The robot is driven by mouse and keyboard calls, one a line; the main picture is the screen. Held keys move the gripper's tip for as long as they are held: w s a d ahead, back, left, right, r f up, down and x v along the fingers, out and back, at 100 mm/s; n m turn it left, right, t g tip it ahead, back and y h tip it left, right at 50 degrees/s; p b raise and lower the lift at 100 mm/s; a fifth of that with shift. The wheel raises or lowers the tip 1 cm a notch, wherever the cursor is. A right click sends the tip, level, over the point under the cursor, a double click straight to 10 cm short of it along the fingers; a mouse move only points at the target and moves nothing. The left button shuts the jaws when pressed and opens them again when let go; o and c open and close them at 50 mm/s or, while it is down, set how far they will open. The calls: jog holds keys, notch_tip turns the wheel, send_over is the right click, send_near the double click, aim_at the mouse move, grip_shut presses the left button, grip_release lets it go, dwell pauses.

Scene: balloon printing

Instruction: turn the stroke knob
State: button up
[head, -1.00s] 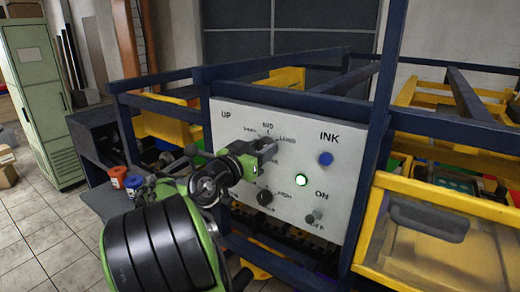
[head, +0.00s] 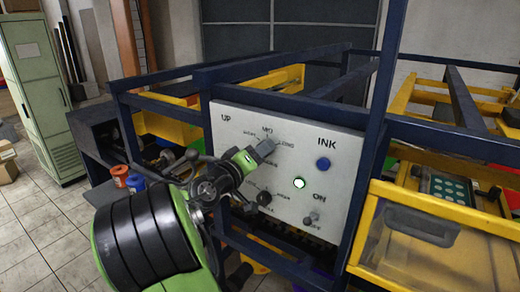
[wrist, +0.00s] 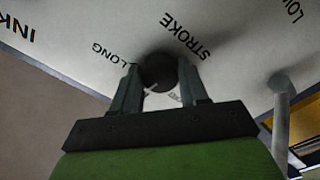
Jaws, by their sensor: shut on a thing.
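The stroke knob (wrist: 158,73) is a dark round knob on the white control panel (head: 235,125). In the wrist view it sits between my two fingertips, with the words STROKE and LONG printed near it. My gripper (wrist: 158,84) is shut on the knob, one finger on each side. In the head view my gripper (head: 265,149) reaches the upper middle of the panel, just below the MID and LONG marks, and hides the knob. The knob's pointer cannot be made out.
The panel also has a blue button (head: 323,164), a lit green button (head: 299,183), a lower black knob (head: 264,198) and an ON switch (head: 311,219). Dark blue frame bars surround the panel. A yellow-framed clear cover (head: 410,250) stands at right. Red (head: 120,172) and blue cups stand at left.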

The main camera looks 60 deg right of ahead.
jog(key=shift+n+p, duration=0.3)
jog(key=shift+n, duration=0.4)
jog(key=o, duration=1.1)
jog(key=shift+c, duration=0.2)
jog(key=w+a, duration=0.2)
jog(key=a, duration=1.3)
jog(key=shift+w+a, duration=0.25)
jog(key=shift+a, duration=0.05)
